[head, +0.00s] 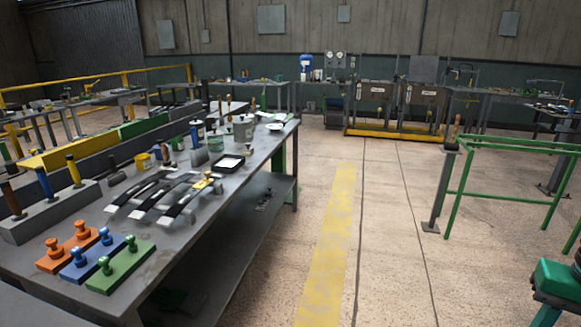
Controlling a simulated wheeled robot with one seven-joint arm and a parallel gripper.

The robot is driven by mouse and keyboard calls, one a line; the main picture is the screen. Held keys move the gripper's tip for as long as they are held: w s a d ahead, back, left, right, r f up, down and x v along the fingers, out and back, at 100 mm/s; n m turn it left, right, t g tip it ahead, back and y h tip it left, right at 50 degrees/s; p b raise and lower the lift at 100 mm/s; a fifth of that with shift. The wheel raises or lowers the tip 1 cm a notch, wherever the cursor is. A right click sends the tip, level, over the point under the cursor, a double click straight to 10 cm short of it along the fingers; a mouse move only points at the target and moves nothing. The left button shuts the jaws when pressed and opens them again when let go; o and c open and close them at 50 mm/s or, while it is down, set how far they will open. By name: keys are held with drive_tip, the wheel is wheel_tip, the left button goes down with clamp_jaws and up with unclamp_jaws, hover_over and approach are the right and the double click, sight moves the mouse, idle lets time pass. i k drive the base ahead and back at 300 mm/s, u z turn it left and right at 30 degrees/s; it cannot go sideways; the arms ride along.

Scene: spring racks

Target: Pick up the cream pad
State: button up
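A pale, whitish flat pad (230,162) lies in a dark square frame on the long grey workbench (191,228) at the left. It may be the cream pad, but it is too small for me to tell its exact shade. My gripper is not in view.
Curved dark leaf springs (173,199) lie in front of the pad. Orange (70,246), blue (92,258) and green (121,266) blocks with knobs stand at the bench's near end. Cans and a pale dish (275,127) stand farther back. The floor right of the bench is clear up to a green frame (505,145).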

sight(249, 151)
drive_tip(key=z, duration=0.05)
drive_tip(key=i, duration=1.2)
drive_tip(key=u, duration=0.3)
drive_tip(key=i, duration=1.25)
drive_tip(key=u, duration=0.55)
drive_tip(key=i, duration=0.85)
drive_tip(key=u, duration=0.25)
